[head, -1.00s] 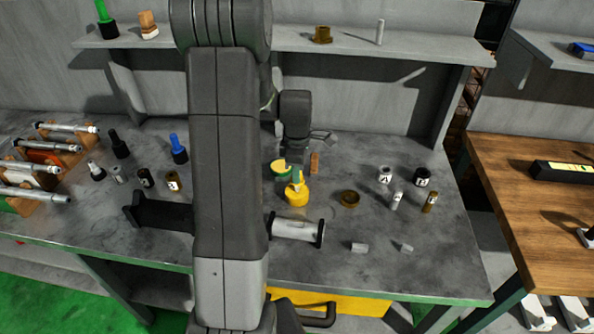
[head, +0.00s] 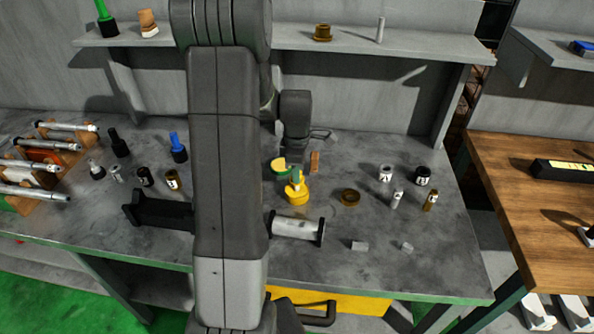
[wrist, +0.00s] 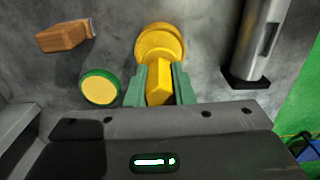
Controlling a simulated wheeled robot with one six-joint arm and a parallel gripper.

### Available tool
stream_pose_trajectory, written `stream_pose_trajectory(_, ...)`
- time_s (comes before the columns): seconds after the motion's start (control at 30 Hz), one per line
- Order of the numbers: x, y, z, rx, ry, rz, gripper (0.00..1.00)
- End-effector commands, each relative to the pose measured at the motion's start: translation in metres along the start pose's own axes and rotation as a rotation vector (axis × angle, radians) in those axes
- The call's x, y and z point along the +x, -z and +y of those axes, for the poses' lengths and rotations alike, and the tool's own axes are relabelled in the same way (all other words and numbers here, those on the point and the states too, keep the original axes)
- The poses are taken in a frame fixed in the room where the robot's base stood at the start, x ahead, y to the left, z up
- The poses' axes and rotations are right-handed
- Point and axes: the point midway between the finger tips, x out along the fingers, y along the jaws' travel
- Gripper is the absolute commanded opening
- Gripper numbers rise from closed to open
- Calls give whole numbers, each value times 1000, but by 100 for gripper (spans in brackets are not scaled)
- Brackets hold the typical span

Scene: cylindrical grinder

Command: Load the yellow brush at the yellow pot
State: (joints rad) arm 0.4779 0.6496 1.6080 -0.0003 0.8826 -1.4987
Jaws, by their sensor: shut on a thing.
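My gripper (wrist: 160,88) is shut on the yellow brush (wrist: 158,44), its green fingers on either side of the narrow yellow part. The brush's wide round end points away from the fingers. In the head view the brush (head: 297,193) is over the middle of the bench, below my gripper (head: 296,177). I cannot tell whether it touches the bench. The yellow pot (head: 281,166), green-sided with a yellow top, stands just behind and left of the brush. It shows left of my fingers in the wrist view (wrist: 100,87), apart from the brush.
A brown block (head: 314,162) is right of the pot. A metal cylinder between dark end plates (head: 297,229) lies in front of the brush.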

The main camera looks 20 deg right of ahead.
Motion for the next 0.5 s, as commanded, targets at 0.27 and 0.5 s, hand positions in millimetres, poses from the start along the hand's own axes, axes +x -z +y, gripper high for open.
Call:
stream_pose_trajectory(0.27,2,0,-1,0,3,0,0)
stream_pose_trajectory(0.5,-7,0,-1,0,3,0,0)
